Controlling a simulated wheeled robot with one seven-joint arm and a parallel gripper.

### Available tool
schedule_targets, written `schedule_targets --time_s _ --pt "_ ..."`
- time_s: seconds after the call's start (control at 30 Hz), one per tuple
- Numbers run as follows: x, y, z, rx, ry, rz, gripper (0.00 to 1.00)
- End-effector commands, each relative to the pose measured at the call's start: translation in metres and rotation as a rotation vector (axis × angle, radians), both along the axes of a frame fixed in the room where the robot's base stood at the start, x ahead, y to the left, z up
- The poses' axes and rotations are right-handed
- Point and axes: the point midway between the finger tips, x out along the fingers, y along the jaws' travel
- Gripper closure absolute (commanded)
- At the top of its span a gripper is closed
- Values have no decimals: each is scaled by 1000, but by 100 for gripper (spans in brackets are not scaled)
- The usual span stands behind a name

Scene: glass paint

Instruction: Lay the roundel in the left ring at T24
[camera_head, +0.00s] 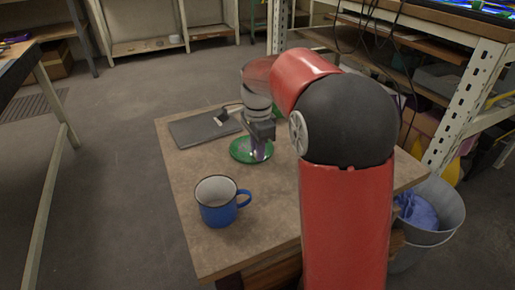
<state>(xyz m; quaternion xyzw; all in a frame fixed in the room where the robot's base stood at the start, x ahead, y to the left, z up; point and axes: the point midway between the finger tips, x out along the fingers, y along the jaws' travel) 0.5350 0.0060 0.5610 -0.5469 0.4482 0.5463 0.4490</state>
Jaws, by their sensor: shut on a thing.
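My gripper (259,141) points down over the green round dish (239,152) on the table. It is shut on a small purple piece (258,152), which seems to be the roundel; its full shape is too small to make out. The piece is in front of the dish in this view, and I cannot tell whether it touches it. I cannot make out the left ring or a T24 mark.
A blue mug (217,205) stands on the brown table (190,175) nearer the front. A dark grey flat slab (203,129) lies at the back left. My red and black arm hides the table's right part. A metal bucket (440,215) stands right of the table.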

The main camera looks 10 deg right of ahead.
Motion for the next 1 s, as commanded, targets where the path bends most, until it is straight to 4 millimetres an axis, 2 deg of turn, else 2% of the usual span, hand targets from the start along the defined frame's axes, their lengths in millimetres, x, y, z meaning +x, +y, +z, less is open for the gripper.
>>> schedule_targets --time_s 0.03,0.07,0.23,0.5,0.63,1.0 --pt "0 0 -2 0 0 0 100" --pt "0 0 -3 0 1 0 79" --pt "0 0 -2 0 1 0 59" --pt "0 0 -1 0 0 0 59" --pt "0 0 10 0 -2 0 59" --pt "1 0 87 0 -3 0 59"
